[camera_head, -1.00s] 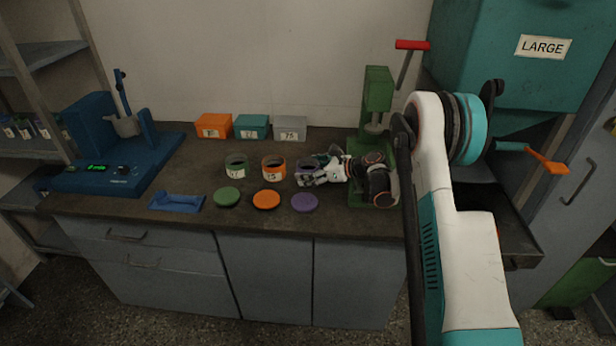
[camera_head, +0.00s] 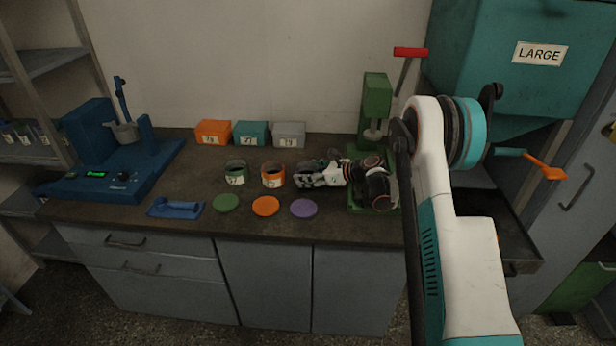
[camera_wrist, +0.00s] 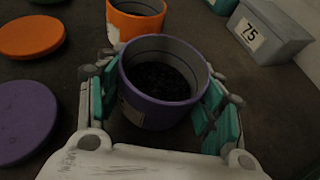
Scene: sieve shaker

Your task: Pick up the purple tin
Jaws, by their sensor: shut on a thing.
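The purple tin (camera_wrist: 155,112) is open-topped and holds dark material, seen in the wrist view. My gripper (camera_wrist: 160,95) has its two teal-padded fingers on opposite sides of the tin and is shut on it. In the head view my gripper (camera_head: 312,174) comes in from the right and hides most of the tin. Whether the tin still touches the bench cannot be told. A purple lid (camera_head: 304,208) lies flat on the bench in front of it, and shows at the left of the wrist view (camera_wrist: 22,120).
An orange tin (camera_head: 273,175) stands close beside the purple tin, with a green tin (camera_head: 236,172) farther left. Orange (camera_head: 266,206) and green (camera_head: 226,203) lids lie in front. A grey box (camera_head: 289,135) is behind. A green press (camera_head: 376,105) stands at the right.

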